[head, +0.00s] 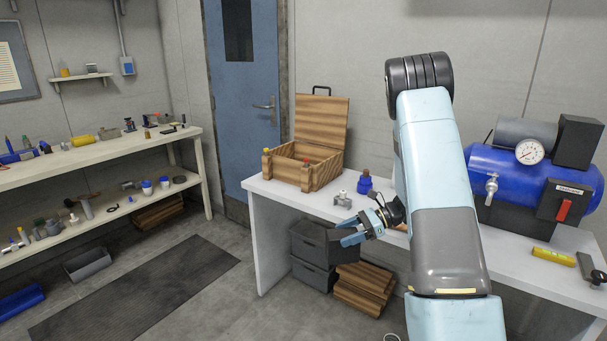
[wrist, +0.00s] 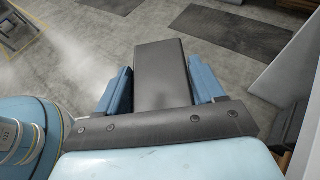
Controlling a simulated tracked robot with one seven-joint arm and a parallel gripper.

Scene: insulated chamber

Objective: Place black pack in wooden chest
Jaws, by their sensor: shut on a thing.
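The black pack (wrist: 160,72) is a flat dark block between the two blue fingers of my gripper (head: 346,232) in the wrist view. My gripper is shut on it and holds it over the floor. In the head view the pack is hard to tell from the dark boxes behind it. The wooden chest (head: 289,171) stands on the left end of the white table, with its lid (head: 322,122) raised. A small red-topped item shows at its opening; most of the inside is hidden. My gripper is in front of the table edge, below and right of the chest.
The white table (head: 280,194) also bears a grey metal fitting (head: 342,199), a blue bottle-like item (head: 365,184) and a blue compressor (head: 515,177). Stacked dark boxes (head: 311,243) and wooden crates (head: 364,287) lie beneath. A cluttered shelf (head: 95,153) stands left; the floor between is open.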

